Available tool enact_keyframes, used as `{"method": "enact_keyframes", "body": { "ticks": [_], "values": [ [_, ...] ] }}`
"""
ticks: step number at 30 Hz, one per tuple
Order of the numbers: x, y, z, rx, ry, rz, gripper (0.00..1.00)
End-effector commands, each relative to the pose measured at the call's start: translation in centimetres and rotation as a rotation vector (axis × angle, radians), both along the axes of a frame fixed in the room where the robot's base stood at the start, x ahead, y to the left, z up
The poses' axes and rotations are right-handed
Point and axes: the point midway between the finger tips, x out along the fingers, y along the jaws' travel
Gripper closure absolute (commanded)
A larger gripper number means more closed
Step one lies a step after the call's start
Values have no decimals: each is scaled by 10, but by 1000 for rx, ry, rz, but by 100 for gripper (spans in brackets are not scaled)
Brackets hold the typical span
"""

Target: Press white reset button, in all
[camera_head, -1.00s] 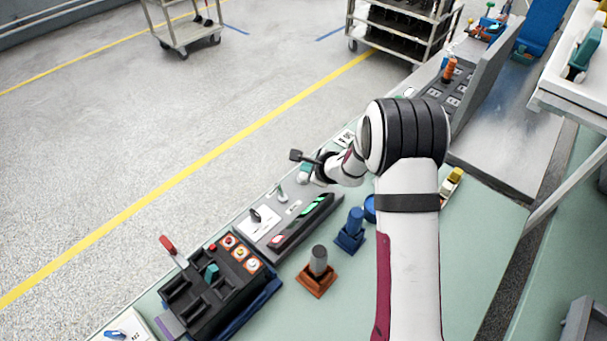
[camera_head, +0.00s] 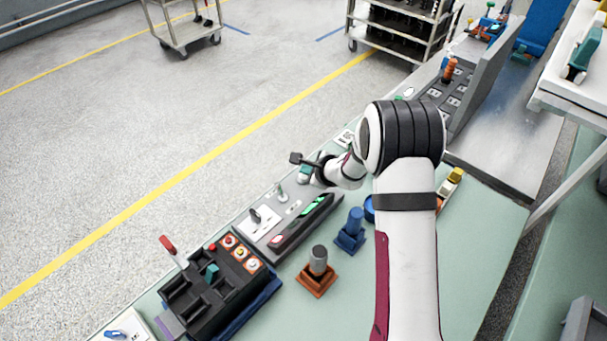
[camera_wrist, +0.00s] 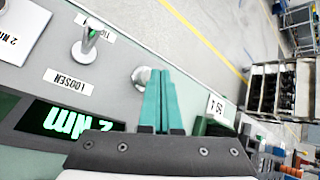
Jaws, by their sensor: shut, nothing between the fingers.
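A small round white knob or button (camera_wrist: 141,76) sits on the grey panel (camera_wrist: 115,105) in the wrist view, beside the fingertips and partly covered by them. I cannot tell whether it is the reset button, since no reset label is readable. My gripper (camera_wrist: 160,74) has teal fingers held together with nothing between them. The fingertips overlap the knob's right edge in the picture; contact cannot be judged.
A metal toggle (camera_wrist: 88,38) stands near the LOOSEN label (camera_wrist: 67,81). A lit green display (camera_wrist: 70,122) is in the panel. In the head view, a black breaker-like block with a red lever (camera_head: 167,244), a grey-topped orange piece (camera_head: 317,270) and a blue piece (camera_head: 350,230) are nearby.

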Motion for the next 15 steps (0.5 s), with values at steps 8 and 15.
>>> {"method": "enact_keyframes", "body": {
  "ticks": [8,15],
  "values": [
    [0,0,-3,0,0,0,100],
    [0,0,-6,0,0,0,100]
  ]
}}
